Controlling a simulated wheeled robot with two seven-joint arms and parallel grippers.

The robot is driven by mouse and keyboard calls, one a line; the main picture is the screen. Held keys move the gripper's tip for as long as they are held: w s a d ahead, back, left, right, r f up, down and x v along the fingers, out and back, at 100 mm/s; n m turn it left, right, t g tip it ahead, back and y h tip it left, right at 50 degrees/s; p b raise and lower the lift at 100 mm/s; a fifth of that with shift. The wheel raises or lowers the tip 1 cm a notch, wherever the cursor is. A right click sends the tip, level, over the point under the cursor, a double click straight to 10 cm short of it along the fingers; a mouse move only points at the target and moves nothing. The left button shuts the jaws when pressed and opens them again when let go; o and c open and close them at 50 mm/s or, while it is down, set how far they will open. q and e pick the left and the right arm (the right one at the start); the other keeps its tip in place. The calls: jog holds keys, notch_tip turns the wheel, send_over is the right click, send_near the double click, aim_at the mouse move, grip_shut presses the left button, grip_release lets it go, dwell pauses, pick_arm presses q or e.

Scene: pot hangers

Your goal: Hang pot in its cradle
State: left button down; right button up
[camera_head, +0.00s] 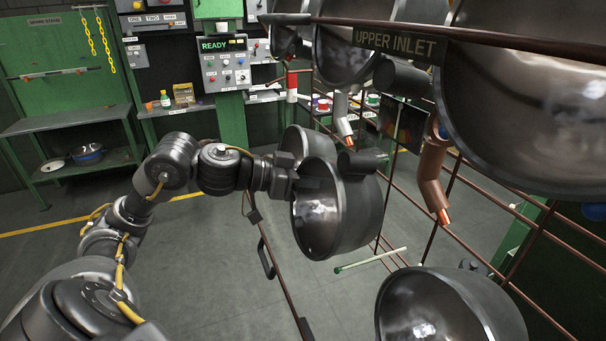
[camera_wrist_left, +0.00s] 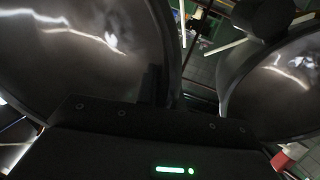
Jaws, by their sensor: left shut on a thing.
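A dark metal pot (camera_head: 355,215) is in the middle of the head view, tilted with its open mouth towards the left. My left gripper (camera_head: 305,184) reaches in from the left and is shut on this pot's rim. A second pot (camera_head: 300,143) shows just behind it, partly hidden. In the left wrist view, one shiny bowl (camera_wrist_left: 90,50) fills the left and another pot (camera_wrist_left: 280,85) is at the right; the fingertips are mostly hidden by the dark gripper body. I cannot tell which bars form the cradle or whether the pot touches them. My right gripper is not in view.
A rack of dark red bars (camera_head: 455,190) runs along the right. Large pots hang above, beside the UPPER INLET sign (camera_head: 400,43). Another pot (camera_head: 450,305) is at the lower right. Copper nozzles (camera_head: 432,180) stick out nearby. Open floor (camera_head: 200,270) lies at left.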

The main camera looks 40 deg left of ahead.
aim_at(334, 193)
pick_arm(q)
jog(key=shift+w+d, duration=0.3)
jog(key=shift+w, duration=0.1)
jog(key=w+f, duration=0.1)
jog(key=w+d+f+b, duration=0.1)
jog(key=w+f+b, duration=0.1)
jog(key=shift+d+f, duration=0.3)
jog(key=shift+f, duration=0.1)
jog(key=shift+s+f+b, duration=0.1)
jog(key=shift+b, duration=0.2)
jog(key=c, duration=1.4)
grip_release()
jog(key=shift+c, duration=0.2)
jog(key=shift+f, duration=0.1)
jog(key=shift+s, duration=0.1)
